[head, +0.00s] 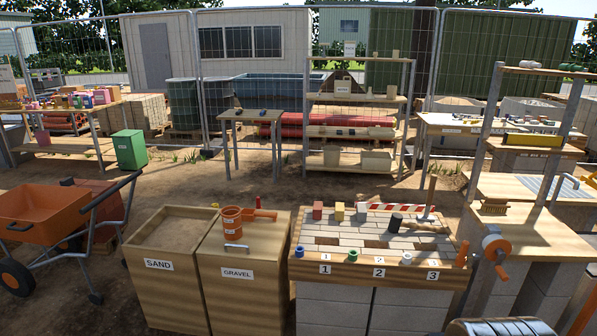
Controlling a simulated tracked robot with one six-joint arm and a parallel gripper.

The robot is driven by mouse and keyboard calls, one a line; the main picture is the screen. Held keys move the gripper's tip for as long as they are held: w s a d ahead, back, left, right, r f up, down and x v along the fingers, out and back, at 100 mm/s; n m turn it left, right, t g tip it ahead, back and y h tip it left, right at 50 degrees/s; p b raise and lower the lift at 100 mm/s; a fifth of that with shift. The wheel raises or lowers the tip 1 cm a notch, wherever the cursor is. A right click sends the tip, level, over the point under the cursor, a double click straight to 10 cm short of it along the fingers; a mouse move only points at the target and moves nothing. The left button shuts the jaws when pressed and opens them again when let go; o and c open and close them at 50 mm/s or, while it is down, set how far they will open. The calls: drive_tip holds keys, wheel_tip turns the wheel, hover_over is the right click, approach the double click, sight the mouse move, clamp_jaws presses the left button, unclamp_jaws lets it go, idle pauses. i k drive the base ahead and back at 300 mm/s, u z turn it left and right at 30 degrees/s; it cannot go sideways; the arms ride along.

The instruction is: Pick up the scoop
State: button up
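An orange scoop (260,215) lies on top of the wooden gravel bin (237,307), near its back edge. An upright orange cylindrical container (232,223) with dark bands stands just left of it and may touch it; I cannot tell. A small orange cone-like piece shows behind the scoop.
The sand bin (160,305) stands left of the gravel bin, with an orange wheelbarrow (42,213) farther left. A paved worktop (320,243) with blocks and numbered labels stands to the right. A crank reel (495,243) is at far right. Bare ground lies behind.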

sight(256, 215)
drive_tip(key=u, duration=0.35)
drive_tip(key=i, duration=1.45)
drive_tip(key=u, duration=0.8)
drive_tip(key=i, duration=0.75)
drive_tip(key=u, duration=0.9)
drive_tip(key=i, duration=1.1)
drive_tip(key=u, duration=0.4)
